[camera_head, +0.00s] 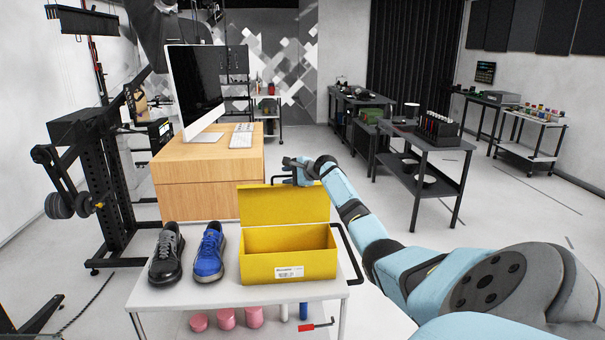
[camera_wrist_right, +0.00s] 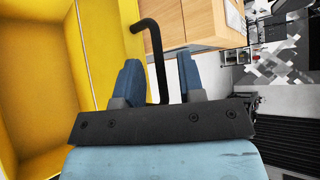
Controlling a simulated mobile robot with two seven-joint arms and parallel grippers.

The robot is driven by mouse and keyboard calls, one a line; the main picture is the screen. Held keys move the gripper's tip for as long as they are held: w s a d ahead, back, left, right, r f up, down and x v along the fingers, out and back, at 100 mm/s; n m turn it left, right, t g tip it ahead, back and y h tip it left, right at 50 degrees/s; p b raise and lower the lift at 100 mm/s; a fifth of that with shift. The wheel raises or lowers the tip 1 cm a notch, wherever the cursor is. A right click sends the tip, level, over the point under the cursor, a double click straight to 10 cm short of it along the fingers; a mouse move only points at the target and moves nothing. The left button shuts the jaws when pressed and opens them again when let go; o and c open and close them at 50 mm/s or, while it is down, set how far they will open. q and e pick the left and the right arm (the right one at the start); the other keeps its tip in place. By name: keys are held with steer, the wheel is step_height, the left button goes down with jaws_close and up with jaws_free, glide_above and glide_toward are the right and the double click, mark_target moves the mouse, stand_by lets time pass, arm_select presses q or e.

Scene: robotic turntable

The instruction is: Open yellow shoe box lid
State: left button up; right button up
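The yellow shoe box (camera_head: 290,262) stands on the white cart top with its front label facing me. Its lid (camera_head: 284,205) stands upright at the back edge, and the inside that shows looks empty. My right gripper (camera_head: 293,172) is at the top of the lid, on its far side. In the right wrist view the right gripper's fingers (camera_wrist_right: 160,82) are spread apart, with yellow box surfaces (camera_wrist_right: 95,50) to their left. A black bent bar (camera_wrist_right: 153,45) shows between the fingers; I cannot tell whether they touch it. My left gripper is out of view.
A black shoe (camera_head: 166,255) and a blue shoe (camera_head: 209,252) stand left of the box on the cart (camera_head: 165,297). A wooden cabinet (camera_head: 190,200) with a monitor (camera_head: 197,85) is just behind. A dark table (camera_head: 425,140) stands farther right, with open floor around it.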

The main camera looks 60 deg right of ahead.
steer(key=b+v, duration=0.2)
steer(key=v, duration=1.1)
steer(key=w+a+f+n+g, duration=0.1)
steer(key=a+f+n, duration=0.2)
steer(key=a+f, duration=0.45)
steer(key=a+f+n+g, duration=0.25)
steer(key=a+f, duration=0.25)
steer(key=f, duration=0.6)
steer(key=s+a+f+n+p, duration=0.1)
steer(key=s+a+f+n, duration=0.25)
steer(key=a+f, duration=0.5)
steer(key=s+a+f+n, duration=0.3)
steer(key=a+f+n, duration=0.3)
steer(key=a, duration=0.4)
steer(key=s+a+f+n+y, duration=0.1)
steer(key=s+a+f+n, duration=0.25)
steer(key=a, duration=0.45)
steer(key=s+a+f+n, duration=0.25)
steer(key=s+a, duration=0.25)
steer(key=a, duration=0.3)
steer(key=s+a+r+n+y, duration=0.1)
steer(key=s+a+n, duration=0.1)
steer(key=s+a, duration=0.3)
steer(key=s+a+r+n+t+y, duration=0.1)
steer(key=s+a+n, duration=0.2)
steer(key=a, duration=0.9)
steer(key=s, duration=0.2)
steer(key=shift+s+a+p, duration=0.25)
steer(key=shift+a+p, duration=0.1)
steer(key=shift+p, duration=0.05)
